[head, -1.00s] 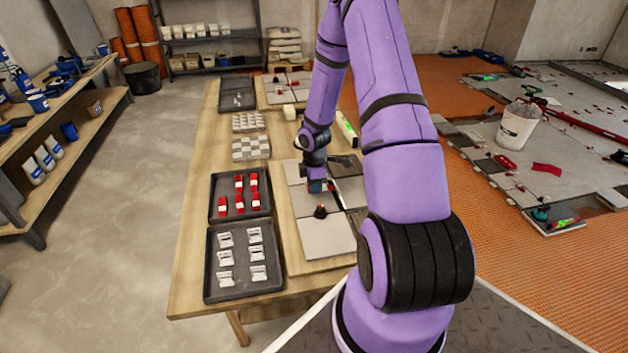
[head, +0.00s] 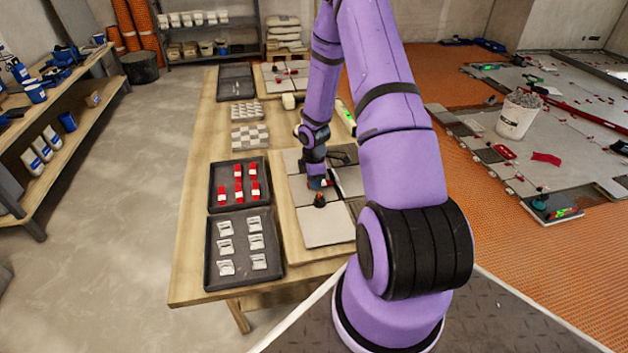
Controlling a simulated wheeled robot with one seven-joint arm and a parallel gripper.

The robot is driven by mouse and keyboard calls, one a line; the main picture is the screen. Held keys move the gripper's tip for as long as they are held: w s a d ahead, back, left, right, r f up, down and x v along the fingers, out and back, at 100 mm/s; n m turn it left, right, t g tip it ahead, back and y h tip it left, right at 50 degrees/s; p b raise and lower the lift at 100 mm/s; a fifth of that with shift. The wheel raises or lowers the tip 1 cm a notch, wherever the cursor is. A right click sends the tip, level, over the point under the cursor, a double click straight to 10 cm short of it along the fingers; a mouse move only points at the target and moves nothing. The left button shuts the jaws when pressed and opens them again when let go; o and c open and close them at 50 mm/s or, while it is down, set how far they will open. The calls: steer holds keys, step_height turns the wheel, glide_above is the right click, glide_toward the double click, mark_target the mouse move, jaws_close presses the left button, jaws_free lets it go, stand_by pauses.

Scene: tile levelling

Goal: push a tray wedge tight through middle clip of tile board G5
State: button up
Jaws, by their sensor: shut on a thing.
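The near tile board (head: 325,229), with grey tiles on a wooden base, lies on the table beside my arm; I cannot read a label on it. My gripper (head: 318,184) is low over the middle of this board, shut on what looks like a small red wedge. The wedge is mostly hidden by the fingers, and I cannot tell how far it sits in the clip. A dark piece with an orange part (head: 320,199) stands on the tiles just nearer than the gripper. Several red wedges (head: 238,184) lie in a black tray (head: 214,204) left of the board.
A second black tray (head: 240,281) holds several white clips. Patterned tile samples (head: 250,136), a far dark tray (head: 236,84) and another tile board (head: 280,75) are farther back. My own arm hides the board's right side.

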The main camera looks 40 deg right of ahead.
mark_target(324, 182)
steer(key=shift+s+d, duration=0.45)
steer(key=shift+d, duration=0.3)
steer(key=shift+s+d, duration=0.45)
steer(key=shift+d, duration=0.3)
stand_by(1.4)
steer(key=o, duration=0.9)
step_height(324, 182, up, 11)
steer(key=shift+f, duration=0.1)
